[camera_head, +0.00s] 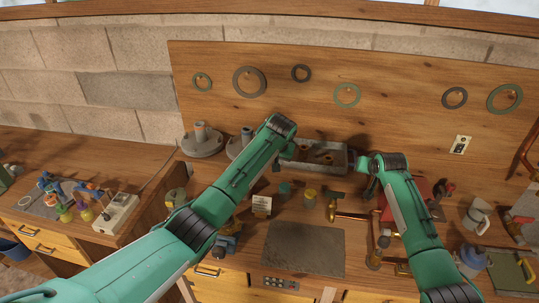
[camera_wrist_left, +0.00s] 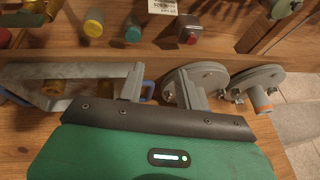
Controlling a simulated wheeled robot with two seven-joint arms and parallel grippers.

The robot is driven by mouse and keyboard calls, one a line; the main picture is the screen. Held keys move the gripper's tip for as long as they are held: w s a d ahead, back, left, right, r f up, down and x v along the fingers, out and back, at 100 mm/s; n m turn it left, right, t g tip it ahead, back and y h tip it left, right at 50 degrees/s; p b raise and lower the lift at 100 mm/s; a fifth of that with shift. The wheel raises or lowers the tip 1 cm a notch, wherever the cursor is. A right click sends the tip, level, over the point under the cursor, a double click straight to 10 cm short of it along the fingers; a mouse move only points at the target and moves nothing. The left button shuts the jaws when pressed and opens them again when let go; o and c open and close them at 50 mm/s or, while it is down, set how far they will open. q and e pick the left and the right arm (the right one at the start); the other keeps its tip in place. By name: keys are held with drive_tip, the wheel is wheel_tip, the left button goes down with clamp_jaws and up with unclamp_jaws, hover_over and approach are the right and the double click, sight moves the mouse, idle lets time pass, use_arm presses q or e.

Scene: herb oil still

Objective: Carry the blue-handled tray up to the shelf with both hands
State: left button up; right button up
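The tray (camera_head: 318,167) is grey, shallow and metal, with a few brownish pieces inside, at the back of the bench between my arms. Its near end shows in the left wrist view (camera_wrist_left: 85,69) with a blue handle (camera_wrist_left: 149,89). My left gripper (camera_wrist_left: 160,88) is open, and its two grey fingers stand either side of the blue handle with a gap on the right. In the head view my left arm hides most of that gripper. My right gripper (camera_head: 357,164) is at the tray's right end; its fingers and that handle are too small to tell.
Grey round-based stands (camera_head: 201,142) are left of the tray, close beside my left gripper. Small jars (camera_head: 310,197), a copper pipe (camera_head: 352,215) and a dark slab (camera_head: 303,248) lie in front. A wooden board (camera_head: 400,95) with rings rises behind.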

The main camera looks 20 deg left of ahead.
use_arm(q)
drive_tip(key=s+d+f, duration=0.1)
drive_tip(key=s, duration=1.1)
use_arm(e)
drive_tip(key=v, duration=1.1)
drive_tip(key=shift+s+r, duration=0.15)
drive_tip(key=shift+s, duration=0.05)
use_arm(q)
drive_tip(key=shift+d, duration=0.1)
use_arm(e)
drive_tip(key=shift+d, duration=0.1)
